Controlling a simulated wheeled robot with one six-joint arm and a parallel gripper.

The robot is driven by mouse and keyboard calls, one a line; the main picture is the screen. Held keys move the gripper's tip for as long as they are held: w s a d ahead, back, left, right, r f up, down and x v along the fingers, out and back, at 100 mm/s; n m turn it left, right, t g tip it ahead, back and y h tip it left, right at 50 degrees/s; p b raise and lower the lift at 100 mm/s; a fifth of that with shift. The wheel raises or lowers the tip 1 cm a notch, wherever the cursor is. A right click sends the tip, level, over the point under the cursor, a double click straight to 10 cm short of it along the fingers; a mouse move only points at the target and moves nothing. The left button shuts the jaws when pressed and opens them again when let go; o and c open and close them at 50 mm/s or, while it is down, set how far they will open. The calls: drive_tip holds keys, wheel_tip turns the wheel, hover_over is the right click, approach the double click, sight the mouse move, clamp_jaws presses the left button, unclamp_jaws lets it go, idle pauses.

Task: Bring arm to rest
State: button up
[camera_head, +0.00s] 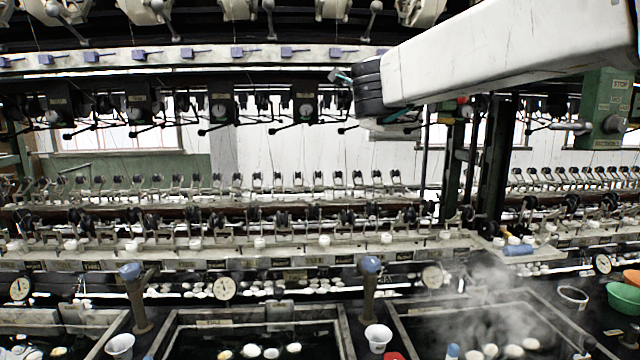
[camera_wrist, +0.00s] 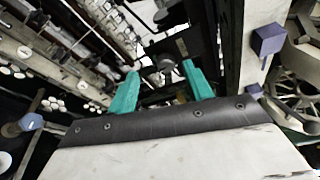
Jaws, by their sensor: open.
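My arm comes in from the upper right of the head view and reaches left, raised in front of the reeling machine (camera_head: 300,215). Its white link ends in a black joint, with a small teal part just left of it. My gripper (camera_wrist: 160,82) shows in the wrist view as two teal fingers standing well apart. Nothing is between the fingers. In the head view the gripper is mostly hidden behind the arm's end.
Dark basins (camera_head: 255,340) with white cocoons lie along the bottom, with steam over the right one. Blue-capped posts (camera_head: 370,280) rise between them. A white cup (camera_head: 378,337) and a green bowl (camera_head: 623,298) stand near. A green upright (camera_head: 603,105) is at right. Machine parts crowd the arm's end.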

drive_tip(key=s+a+f+n+g+y, duration=0.1)
drive_tip(key=s+a+f+n+y, duration=0.3)
drive_tip(key=a+f+n+y, duration=0.5)
drive_tip(key=s+a+f+n+g+y, duration=0.1)
drive_tip(key=s+f+n+g+y, duration=0.1)
drive_tip(key=s+f+n+g, duration=0.5)
drive_tip(key=s+d+f+n+g+h, duration=0.2)
drive_tip(key=s+d+f, duration=0.2)
drive_tip(key=s, duration=0.6)
drive_tip(key=s+d+f+n+g+h, duration=0.2)
drive_tip(key=s+d+f, duration=0.3)
drive_tip(key=s+d, duration=0.3)
drive_tip(key=s+d+f+n+g+h, duration=0.2)
drive_tip(key=s+d+f+n, duration=0.2)
drive_tip(key=s, duration=0.9)
drive_tip(key=shift+s+d+f+g, duration=0.15)
drive_tip(key=shift+d+f+g, duration=0.25)
drive_tip(key=shift+d+f, duration=0.4)
